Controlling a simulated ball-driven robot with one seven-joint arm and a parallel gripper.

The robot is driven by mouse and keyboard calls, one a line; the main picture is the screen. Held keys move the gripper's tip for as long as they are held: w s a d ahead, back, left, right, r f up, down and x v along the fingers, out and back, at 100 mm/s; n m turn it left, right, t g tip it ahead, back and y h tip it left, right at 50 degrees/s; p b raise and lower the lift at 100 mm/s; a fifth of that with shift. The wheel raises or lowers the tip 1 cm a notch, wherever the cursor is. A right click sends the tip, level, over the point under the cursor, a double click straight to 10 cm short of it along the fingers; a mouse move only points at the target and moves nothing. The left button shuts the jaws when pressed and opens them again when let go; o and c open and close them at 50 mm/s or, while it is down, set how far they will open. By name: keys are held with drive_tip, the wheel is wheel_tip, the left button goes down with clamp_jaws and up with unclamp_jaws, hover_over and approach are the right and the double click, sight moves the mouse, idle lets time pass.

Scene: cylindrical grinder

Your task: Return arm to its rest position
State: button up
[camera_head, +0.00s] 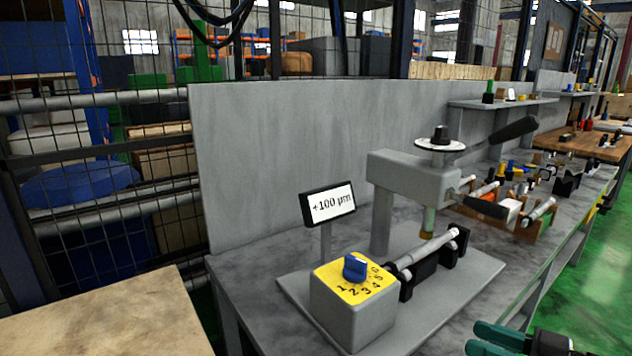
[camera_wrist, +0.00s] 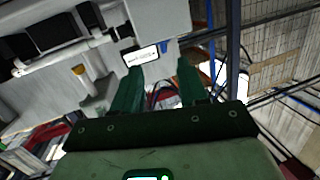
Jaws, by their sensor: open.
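My gripper (camera_head: 474,338) shows at the bottom right of the head view, with its green fingers pointing left. It is in front of the bench's near edge, and the rest of my arm is cut off by the frame. In the wrist view my gripper (camera_wrist: 156,72) has its two green fingers apart with nothing held between them. A grey measuring stand (camera_head: 412,172) with a black lever stands on the bench, a metal shaft (camera_head: 425,250) resting in black supports under it. My gripper is apart from both.
A grey box with a yellow top and blue dial (camera_head: 355,285) and a "+100 µm" display (camera_head: 328,204) stand beside the shaft. The grey bench (camera_head: 250,275) holds several parts further right. A wooden tabletop (camera_head: 110,318) is at the left. Green floor (camera_head: 590,265) is clear at right.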

drive_tip(key=s+a+f+m+g+h+p, duration=0.35)
drive_tip(key=s+f+m+g+h, duration=0.2)
drive_tip(key=s+f, duration=0.85)
drive_tip(key=s+d+f+m+g+h+p, duration=0.2)
drive_tip(key=s+h, duration=0.1)
drive_tip(key=s, duration=0.5)
drive_tip(key=s+d+f+m+g+h+p, duration=0.2)
drive_tip(key=s+h, duration=0.2)
drive_tip(key=s, duration=0.5)
drive_tip(key=shift+f, duration=0.4)
drive_tip(key=shift+w+h, duration=0.1)
drive_tip(key=shift+h, duration=0.15)
